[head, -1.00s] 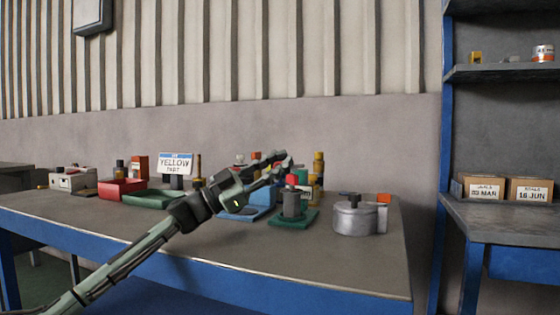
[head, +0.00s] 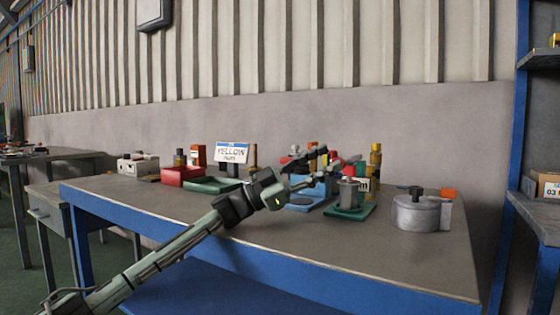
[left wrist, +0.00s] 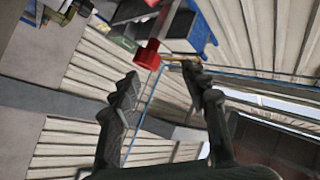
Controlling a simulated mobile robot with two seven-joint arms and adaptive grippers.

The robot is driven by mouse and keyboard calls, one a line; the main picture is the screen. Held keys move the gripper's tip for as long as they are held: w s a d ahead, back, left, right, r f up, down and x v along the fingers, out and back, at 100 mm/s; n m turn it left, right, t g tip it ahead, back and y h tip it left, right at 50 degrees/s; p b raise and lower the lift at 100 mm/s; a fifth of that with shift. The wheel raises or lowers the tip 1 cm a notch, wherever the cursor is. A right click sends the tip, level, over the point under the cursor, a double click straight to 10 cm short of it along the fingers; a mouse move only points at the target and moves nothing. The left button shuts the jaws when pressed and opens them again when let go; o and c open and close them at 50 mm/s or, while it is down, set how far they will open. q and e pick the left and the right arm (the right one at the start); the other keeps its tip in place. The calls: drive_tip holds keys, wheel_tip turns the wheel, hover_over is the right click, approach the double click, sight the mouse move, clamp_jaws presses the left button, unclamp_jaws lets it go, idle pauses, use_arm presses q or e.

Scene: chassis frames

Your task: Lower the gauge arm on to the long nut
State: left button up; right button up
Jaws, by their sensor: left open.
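A green base (head: 339,210) with a grey upright piece (head: 348,193) stands on the workbench, right of centre in the head view. I cannot tell whether that grey piece is the long nut. My left gripper (head: 334,163) is open, just above and beside this piece, partly hiding what is behind it. In the left wrist view a red knob (left wrist: 148,55) shows just beyond the open fingers (left wrist: 162,77), not gripped. A dark bar (left wrist: 166,20) runs up from it, perhaps the gauge arm. My right gripper is not in view.
A grey lidded pot (head: 417,214) stands right of the green base. Yellow bottles (head: 375,160) stand behind. The bench front (head: 400,258) is clear.

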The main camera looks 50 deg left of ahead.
use_arm(q)
drive_tip(key=s+a, duration=0.7)
drive_tip(key=s, duration=0.2)
drive_tip(key=shift+r, duration=0.15)
idle(0.4)
